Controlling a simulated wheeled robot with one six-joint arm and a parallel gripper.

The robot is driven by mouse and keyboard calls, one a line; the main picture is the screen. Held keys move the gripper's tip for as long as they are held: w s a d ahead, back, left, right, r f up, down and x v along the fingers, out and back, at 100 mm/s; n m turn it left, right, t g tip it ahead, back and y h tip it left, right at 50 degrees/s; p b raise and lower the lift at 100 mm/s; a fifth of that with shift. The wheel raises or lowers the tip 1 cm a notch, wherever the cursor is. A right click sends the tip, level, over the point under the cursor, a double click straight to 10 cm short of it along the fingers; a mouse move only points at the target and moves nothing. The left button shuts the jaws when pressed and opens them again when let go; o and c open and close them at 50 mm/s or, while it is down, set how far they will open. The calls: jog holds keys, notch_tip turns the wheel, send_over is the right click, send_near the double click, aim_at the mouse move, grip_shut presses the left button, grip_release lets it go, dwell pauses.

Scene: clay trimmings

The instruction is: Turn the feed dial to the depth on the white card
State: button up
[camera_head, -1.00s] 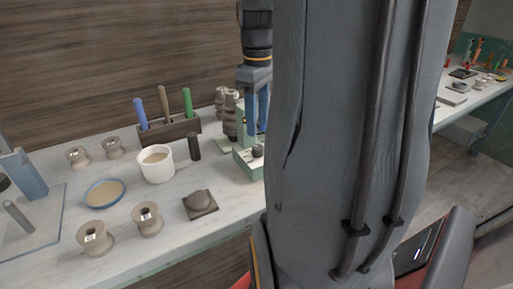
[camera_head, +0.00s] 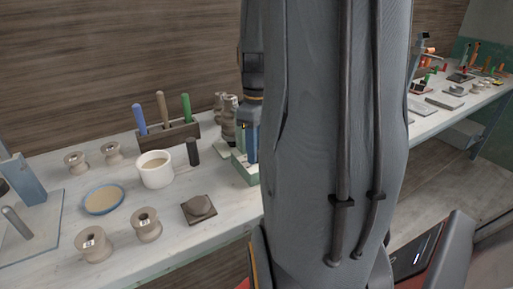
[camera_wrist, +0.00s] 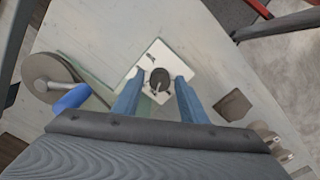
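In the wrist view the feed dial (camera_wrist: 159,80) is a small dark round knob with a light pointer-like mark. It sits on a pale square plate (camera_wrist: 156,52) that bears a small dark mark; I cannot tell whether this is the white card or read any depth. My gripper (camera_wrist: 158,78) is open, with one blue finger on each side of the dial and gaps between; contact is not visible. In the head view my gripper's blue fingers (camera_head: 251,142) are over the green machine (camera_head: 243,168), and my arm hides the dial and much of the machine.
In the wrist view a round grey wheel (camera_wrist: 50,76) with a blue handle (camera_wrist: 72,98) is left of the dial. A dark slab (camera_wrist: 233,105) lies right. The bench also holds a white pot (camera_head: 155,172), a blue dish (camera_head: 103,200), a tool rack (camera_head: 168,135) and several spools (camera_head: 146,226).

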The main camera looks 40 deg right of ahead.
jog(key=c, duration=0.8)
jog(key=shift+r, duration=0.1)
jog(key=m+p, duration=0.3)
jog(key=shift+m, duration=0.4)
jog(key=shift+m+p, duration=1.4)
jog(key=shift+m, duration=1.1)
jog(key=o, duration=1.1)
jog(key=shift+c, duration=0.2)
